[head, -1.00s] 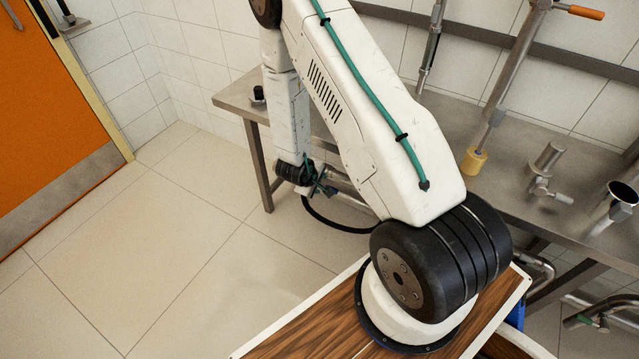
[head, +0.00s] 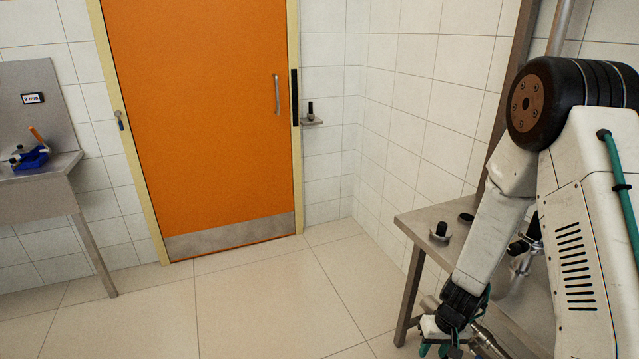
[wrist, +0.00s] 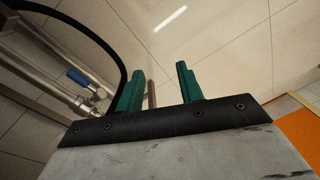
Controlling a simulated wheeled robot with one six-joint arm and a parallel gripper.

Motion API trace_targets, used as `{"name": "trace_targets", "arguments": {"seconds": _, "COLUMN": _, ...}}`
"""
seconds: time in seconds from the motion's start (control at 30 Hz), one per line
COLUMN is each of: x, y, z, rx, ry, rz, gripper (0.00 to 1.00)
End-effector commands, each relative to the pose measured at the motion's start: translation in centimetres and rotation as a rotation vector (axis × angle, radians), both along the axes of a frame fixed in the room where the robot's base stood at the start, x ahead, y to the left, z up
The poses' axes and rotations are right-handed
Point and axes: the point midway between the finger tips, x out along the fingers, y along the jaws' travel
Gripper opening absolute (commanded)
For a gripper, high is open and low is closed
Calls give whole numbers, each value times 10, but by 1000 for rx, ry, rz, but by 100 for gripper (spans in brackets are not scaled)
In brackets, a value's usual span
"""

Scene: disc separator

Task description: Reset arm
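My white arm with black joints and a green cable fills the right side of the head view. Its forearm hangs down to my gripper (head: 448,346) at the lower edge, beside the steel bench (head: 418,222), and part of the gripper is cut off. In the wrist view, the two green fingers of my gripper (wrist: 158,82) stand well apart with nothing between them. The pale tiled floor (wrist: 215,45) shows beyond them.
A bench with pipe fittings stands at right, close to my arm. Metal pipes with a blue handle (wrist: 77,77) lie left of the fingers in the wrist view. An orange door (head: 205,110) is at the back; a steel table (head: 40,185) stands left. The middle floor (head: 240,300) is clear.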

Motion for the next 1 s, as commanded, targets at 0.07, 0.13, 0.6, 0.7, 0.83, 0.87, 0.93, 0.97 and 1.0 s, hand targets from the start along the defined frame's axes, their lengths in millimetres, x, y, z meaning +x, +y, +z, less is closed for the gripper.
{"name": "trace_targets", "arguments": {"seconds": 0.07, "x": -3, "y": 14, "z": 38, "rx": 59, "ry": 21, "rz": -13, "gripper": 37}}
{"name": "trace_targets", "arguments": {"seconds": 0.13, "x": -11, "y": 25, "z": 72, "rx": 104, "ry": 53, "rz": -22, "gripper": 37}}
{"name": "trace_targets", "arguments": {"seconds": 0.6, "x": -114, "y": 44, "z": 265, "rx": 97, "ry": 228, "rz": -40, "gripper": 37}}
{"name": "trace_targets", "arguments": {"seconds": 0.7, "x": -140, "y": 40, "z": 296, "rx": 55, "ry": 235, "rz": -44, "gripper": 37}}
{"name": "trace_targets", "arguments": {"seconds": 0.83, "x": -173, "y": 33, "z": 331, "rx": -5, "ry": 217, "rz": -48, "gripper": 37}}
{"name": "trace_targets", "arguments": {"seconds": 0.87, "x": -180, "y": 31, "z": 338, "rx": -19, "ry": 209, "rz": -49, "gripper": 37}}
{"name": "trace_targets", "arguments": {"seconds": 0.93, "x": -195, "y": 27, "z": 354, "rx": -49, "ry": 179, "rz": -46, "gripper": 37}}
{"name": "trace_targets", "arguments": {"seconds": 0.97, "x": -201, "y": 26, "z": 360, "rx": -60, "ry": 163, "rz": -44, "gripper": 37}}
{"name": "trace_targets", "arguments": {"seconds": 1.0, "x": -209, "y": 24, "z": 367, "rx": -74, "ry": 139, "rz": -37, "gripper": 37}}
